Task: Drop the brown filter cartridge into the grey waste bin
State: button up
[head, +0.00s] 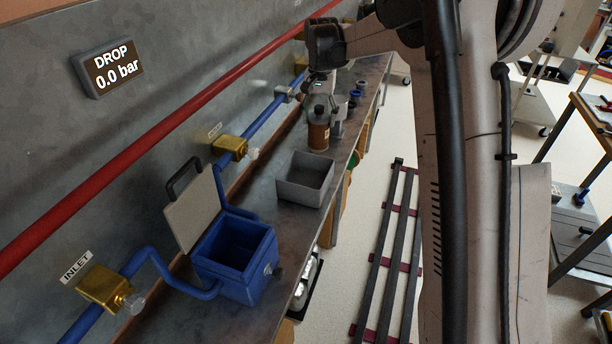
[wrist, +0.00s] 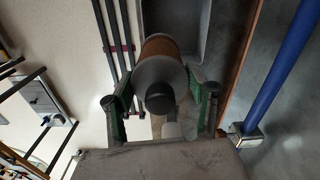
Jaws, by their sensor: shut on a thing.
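The brown filter cartridge (head: 318,137) is upright in the head view, with a grey top and dark knob; it also shows in the wrist view (wrist: 158,46). My gripper (wrist: 162,98) is shut on its grey top, one green-lined finger on each side. In the head view my gripper (head: 320,102) is partly hidden by my arm. The grey waste bin (head: 291,191) stands on the bench nearer the camera than the cartridge, open-topped and apparently empty. Part of the bin (wrist: 205,50) shows in the wrist view, beyond the cartridge. I cannot tell whether the cartridge touches the bench.
A blue housing (head: 232,277) stands open and empty-looking on the bench, its lid (head: 192,212) raised. Blue pipes with yellow valves (head: 229,146) and a red pipe (head: 180,124) run along the wall. A display (head: 108,68) reads DROP 0.0 bar. Small items stand behind the cartridge.

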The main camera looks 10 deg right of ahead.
aim_at(311, 114)
jog(key=shift+m, duration=0.7)
jog(key=f, duration=0.1)
jog(key=w+a+f, duration=0.1)
jog(key=w+f+p, duration=0.1)
jog(key=f, duration=0.1)
jog(key=shift+w+a, duration=0.15)
jog(key=shift+a, duration=0.25)
jog(key=shift+f+b, duration=1.05)
jog(key=shift+f, duration=1.9)
jog(key=o, duration=1.3)
jog(key=shift+o, duration=0.2)
notch_tip(311, 114, up, 12)
